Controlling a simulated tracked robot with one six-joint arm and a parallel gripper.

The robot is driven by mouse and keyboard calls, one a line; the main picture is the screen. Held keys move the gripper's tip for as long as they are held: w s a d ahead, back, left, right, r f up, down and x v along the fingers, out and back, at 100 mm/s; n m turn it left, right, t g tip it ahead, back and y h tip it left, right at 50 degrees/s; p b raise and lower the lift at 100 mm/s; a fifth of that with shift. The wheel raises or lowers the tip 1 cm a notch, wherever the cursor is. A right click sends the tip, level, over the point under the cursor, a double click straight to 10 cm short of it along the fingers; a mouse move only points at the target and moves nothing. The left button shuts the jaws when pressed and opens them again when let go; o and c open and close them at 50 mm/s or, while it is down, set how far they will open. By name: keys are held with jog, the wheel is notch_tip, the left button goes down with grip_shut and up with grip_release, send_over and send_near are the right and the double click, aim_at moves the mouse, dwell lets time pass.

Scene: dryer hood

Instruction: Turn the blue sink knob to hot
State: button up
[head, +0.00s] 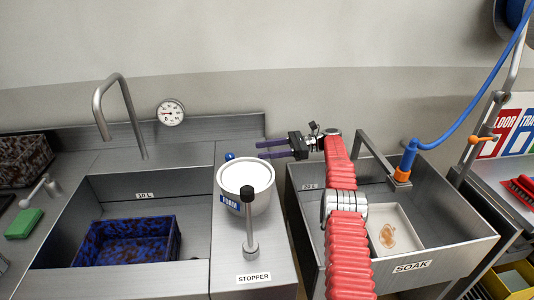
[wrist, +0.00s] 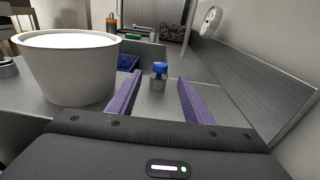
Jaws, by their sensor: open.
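The blue sink knob (head: 230,156) shows as a small blue spot behind the white foam bucket in the head view. In the wrist view the knob (wrist: 159,69) has a blue cap on a short metal base and stands upright on the steel ledge. My gripper (head: 259,150) reaches left over the back ledge, with its purple fingers spread. In the wrist view the open gripper (wrist: 158,90) is empty, and the knob appears ahead of the fingertips, between their lines. The knob's marking cannot be read.
The white foam bucket (head: 257,178) stands close to the knob, and also shows at left in the wrist view (wrist: 69,71). The stopper lever (head: 249,220) rises in front of it. A tall faucet (head: 121,95) and a dial gauge (head: 171,113) are further left. The steel back wall runs behind.

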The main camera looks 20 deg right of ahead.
jog(key=s+a+r+n+g+h, duration=0.1)
jog(key=s+r+h, duration=0.1)
jog(key=s+r, duration=0.2)
jog(key=s+a+r+n+g+h, duration=0.1)
jog(key=s+a+r+h, duration=0.1)
jog(key=s, duration=0.4)
jog(key=s+a+r+n+g+h, duration=0.1)
jog(key=s+a+r+g+h, duration=0.1)
jog(key=s+r, duration=0.3)
jog(key=shift+s+a+r+h, duration=0.2)
jog(key=shift+s+r+h, duration=0.25)
jog(key=shift+h, duration=0.45)
jog(key=s+f+n+g+h, duration=0.2)
jog(key=s+h, duration=0.1)
jog(key=s, duration=0.8)
jog(key=s+a+f+n+g+h, duration=0.1)
jog(key=s+f+n+g+h, duration=0.2)
jog(key=s, duration=0.9)
jog(key=s+f+n+g+h, duration=0.2)
jog(key=s+h, duration=0.2)
jog(key=s, duration=0.7)
jog(key=w+a+r+n+t, duration=0.2)
jog(key=a+r+n+t, duration=0.3)
jog(key=n+t, duration=0.5)
jog(key=r+t, duration=0.1)
jog(key=t, duration=0.2)
jog(key=shift+w+a+t+y, duration=0.2)
jog(key=shift+a+t+y, duration=0.1)
jog(key=shift+a+y, duration=0.1)
